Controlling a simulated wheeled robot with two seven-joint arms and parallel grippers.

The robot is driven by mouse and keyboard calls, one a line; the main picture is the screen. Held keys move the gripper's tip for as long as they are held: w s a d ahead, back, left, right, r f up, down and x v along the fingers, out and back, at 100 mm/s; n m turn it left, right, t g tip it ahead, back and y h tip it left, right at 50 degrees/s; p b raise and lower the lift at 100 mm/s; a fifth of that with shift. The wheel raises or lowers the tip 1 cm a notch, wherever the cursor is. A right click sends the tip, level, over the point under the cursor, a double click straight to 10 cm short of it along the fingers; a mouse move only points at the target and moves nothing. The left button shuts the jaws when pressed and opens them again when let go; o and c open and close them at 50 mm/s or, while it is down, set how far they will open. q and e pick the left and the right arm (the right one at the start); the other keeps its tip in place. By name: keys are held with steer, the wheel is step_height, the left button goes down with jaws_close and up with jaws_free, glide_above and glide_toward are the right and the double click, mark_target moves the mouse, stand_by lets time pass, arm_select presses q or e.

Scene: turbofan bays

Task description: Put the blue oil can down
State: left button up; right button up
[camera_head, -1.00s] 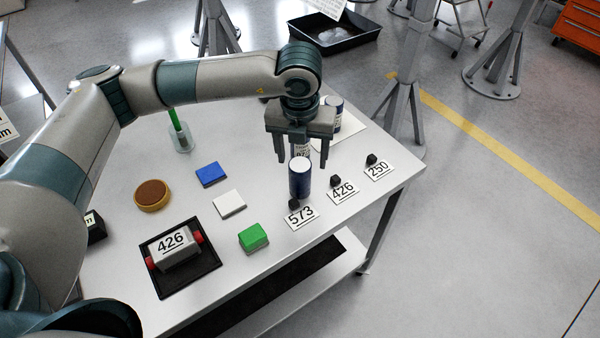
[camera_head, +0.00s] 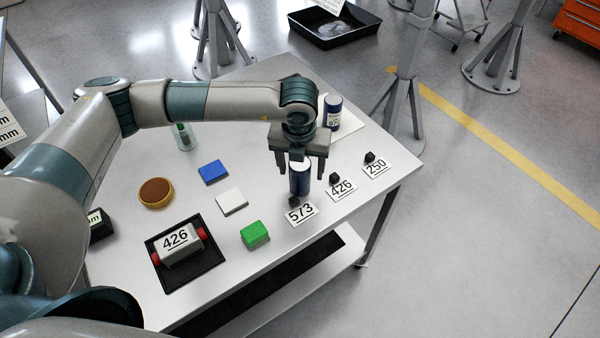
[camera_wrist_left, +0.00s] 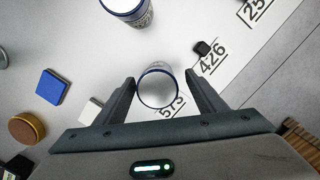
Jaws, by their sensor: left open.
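A blue oil can (camera_head: 300,180) with a pale top stands upright on the table, just behind the card marked 573 (camera_head: 301,213). My left gripper (camera_head: 300,172) is open above it, one finger on each side of the can. In the left wrist view the can's round top (camera_wrist_left: 157,88) lies between the two spread fingers (camera_wrist_left: 159,82), with a gap visible on either side. A second blue-and-white can (camera_head: 333,112) stands behind, on a white sheet. My right gripper is not in view.
Cards marked 426 (camera_head: 341,191) and 250 (camera_head: 376,167) with small dark blocks lie to the right. A green block (camera_head: 255,235), white tile (camera_head: 231,202), blue tile (camera_head: 213,172), round brown-topped piece (camera_head: 156,193) and black tray (camera_head: 170,282) lie to the left.

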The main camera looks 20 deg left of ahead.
arm_select(q)
steer(key=f, duration=0.1)
steer(key=p, duration=0.1)
steer(key=f, duration=0.1)
steer(key=shift+w+a+f, duration=0.2)
steer(key=shift+w+f, duration=0.05)
steer(key=shift+f, duration=0.45)
steer(key=shift+c, duration=0.3)
steer(key=c, duration=1.3)
steer(key=shift+w+r, duration=0.1)
steer(key=shift+r, duration=0.05)
steer(key=shift+c, duration=0.2)
